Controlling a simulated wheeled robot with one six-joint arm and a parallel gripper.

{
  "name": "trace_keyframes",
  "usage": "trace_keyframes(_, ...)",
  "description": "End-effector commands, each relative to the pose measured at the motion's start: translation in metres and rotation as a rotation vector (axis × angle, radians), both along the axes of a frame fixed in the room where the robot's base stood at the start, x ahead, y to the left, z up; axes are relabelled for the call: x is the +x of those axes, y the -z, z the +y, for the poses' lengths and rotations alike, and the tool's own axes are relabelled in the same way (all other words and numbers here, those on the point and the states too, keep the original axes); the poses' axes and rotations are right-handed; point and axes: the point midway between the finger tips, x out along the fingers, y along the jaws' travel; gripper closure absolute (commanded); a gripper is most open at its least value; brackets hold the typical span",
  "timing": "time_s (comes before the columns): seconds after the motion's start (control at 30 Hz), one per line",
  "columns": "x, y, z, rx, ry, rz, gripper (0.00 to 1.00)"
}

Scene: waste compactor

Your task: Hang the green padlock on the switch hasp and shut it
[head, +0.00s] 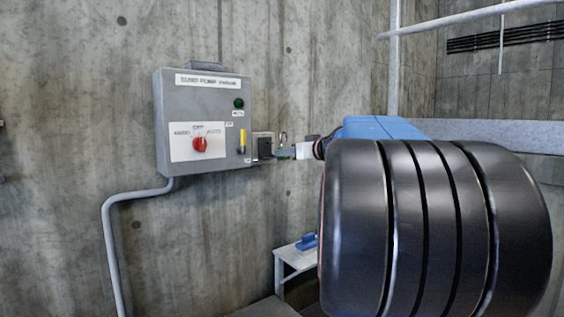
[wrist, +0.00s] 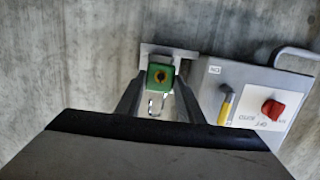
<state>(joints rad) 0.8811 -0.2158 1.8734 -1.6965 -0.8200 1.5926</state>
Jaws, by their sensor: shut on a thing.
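My gripper (head: 289,153) is shut on the green padlock (head: 284,154), just right of the grey control box. I cannot make out the hasp clearly. The padlock appears apart from the red switch.
The grey control box (head: 172,108) is on a concrete wall, with a yellow handle (head: 242,140) at its right edge. A small grey-and-black wall unit (head: 264,145) is between box and padlock. A low white stand (head: 296,256) with a blue item is below. Open wall lies left.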

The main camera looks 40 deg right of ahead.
Motion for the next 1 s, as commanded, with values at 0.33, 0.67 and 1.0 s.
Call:
trace_keyframes(0.33,0.0,0.0,0.0,0.0,0.001,0.0,0.84)
trace_keyframes(0.67,0.011,0.0,0.0,-0.001,0.001,0.001,0.84)
trace_keyframes(1.0,0.037,0.0,-0.002,0.0,0.0,0.001,0.84)
